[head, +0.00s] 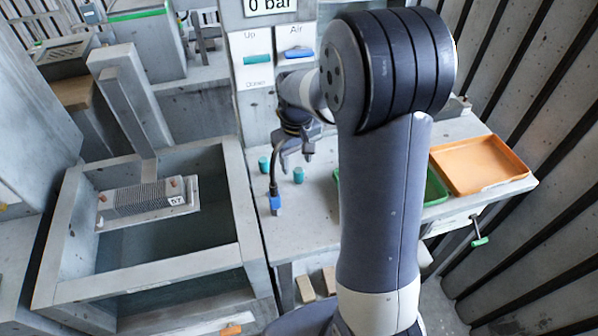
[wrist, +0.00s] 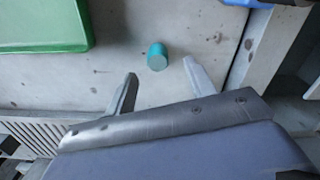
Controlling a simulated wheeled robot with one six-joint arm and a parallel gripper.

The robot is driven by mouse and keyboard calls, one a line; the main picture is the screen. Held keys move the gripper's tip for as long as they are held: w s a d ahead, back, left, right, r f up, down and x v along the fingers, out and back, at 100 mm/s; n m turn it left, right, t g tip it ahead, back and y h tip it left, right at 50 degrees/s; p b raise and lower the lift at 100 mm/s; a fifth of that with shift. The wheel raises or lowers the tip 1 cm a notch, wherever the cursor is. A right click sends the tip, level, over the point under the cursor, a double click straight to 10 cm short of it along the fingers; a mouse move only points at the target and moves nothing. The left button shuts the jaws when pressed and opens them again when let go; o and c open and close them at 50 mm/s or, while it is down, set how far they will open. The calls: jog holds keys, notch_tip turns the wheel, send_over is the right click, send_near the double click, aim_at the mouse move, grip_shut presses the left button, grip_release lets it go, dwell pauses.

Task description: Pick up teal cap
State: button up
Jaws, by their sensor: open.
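Two small teal caps stand on the grey bench in the head view, one at the left (head: 264,163) and one nearer the middle (head: 298,175). My gripper (head: 297,152) is above the bench close to them. In the wrist view one teal cap (wrist: 157,56) stands on the bench, just past the fingertips and roughly in line with the gap between them. My gripper (wrist: 160,70) is open and empty there. I cannot tell which of the two caps this is.
A green tray (wrist: 40,25) and an orange tray (head: 480,165) lie on the bench. A water tank (head: 240,190) with a finned block (head: 150,198) stands at the left.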

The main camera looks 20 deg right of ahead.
aim_at(298, 170)
notch_tip(298, 170, down, 4)
jog(key=shift+d+f, duration=0.1)
jog(key=shift+c, duration=0.3)
jog(key=c, duration=1)
notch_tip(298, 170, up, 10)
jog(key=shift+r, duration=0.1)
jog(key=shift+s, duration=0.15)
